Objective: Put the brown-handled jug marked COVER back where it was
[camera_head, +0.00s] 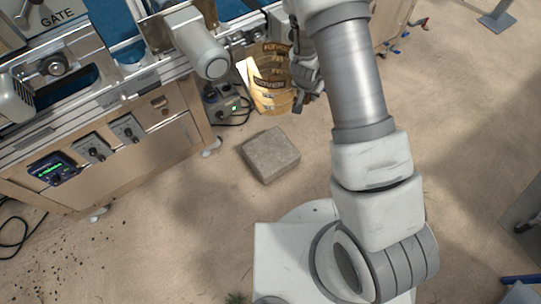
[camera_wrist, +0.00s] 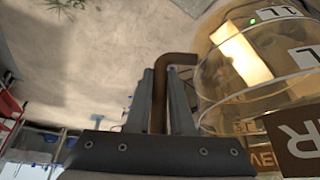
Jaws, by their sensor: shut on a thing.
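The clear jug marked COVER (camera_head: 268,98) is in the upper middle of the head view, beside the seeder's end. It has brown label bands, and something pale shows in or behind it. In the wrist view the jug (camera_wrist: 225,100) fills the right side, with part of its lettering cut off. Its brown handle (camera_wrist: 178,59) passes between the fingers of my gripper (camera_wrist: 163,80), which is shut on it. In the head view my gripper (camera_head: 304,84) is at the jug's right side. I cannot tell what is under the jug.
The seeder's metal frame (camera_head: 165,120) runs along the left, with knobs and a lit display (camera_head: 52,170). A grey control box (camera_head: 222,103) with a cable is just left of the jug. A stone block (camera_head: 270,155) lies on the sandy floor.

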